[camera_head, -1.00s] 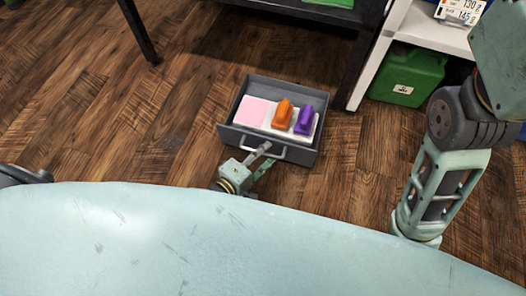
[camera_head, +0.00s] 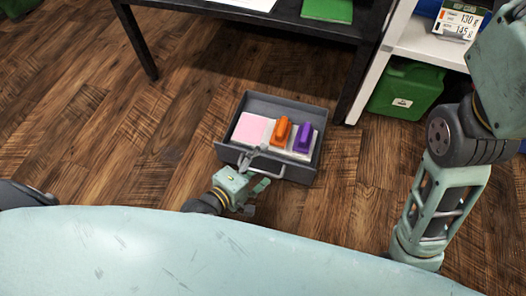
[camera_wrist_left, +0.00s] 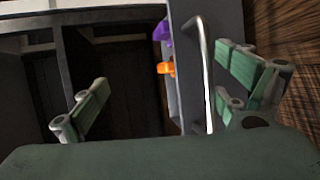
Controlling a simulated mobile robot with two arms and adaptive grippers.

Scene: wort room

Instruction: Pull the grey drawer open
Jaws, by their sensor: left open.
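The grey drawer (camera_head: 310,170) stands pulled out, with its inside showing from above. Its bar handle (camera_head: 268,170) is on the near front face. My left gripper (camera_head: 257,172) is open at the left part of the handle. In the left wrist view the handle (camera_wrist_left: 206,75) runs between the spread fingers of my left gripper (camera_wrist_left: 165,90), closer to the right finger. I cannot tell whether a finger touches it. My right gripper is not in view.
In the drawer lie a pink pad (camera_head: 250,129), an orange object (camera_head: 281,131) and a purple object (camera_head: 303,137). A dark table (camera_head: 230,14) stands behind, with a white shelf (camera_head: 420,45) and green canister (camera_head: 405,90) at right. Wooden floor left of the drawer is clear.

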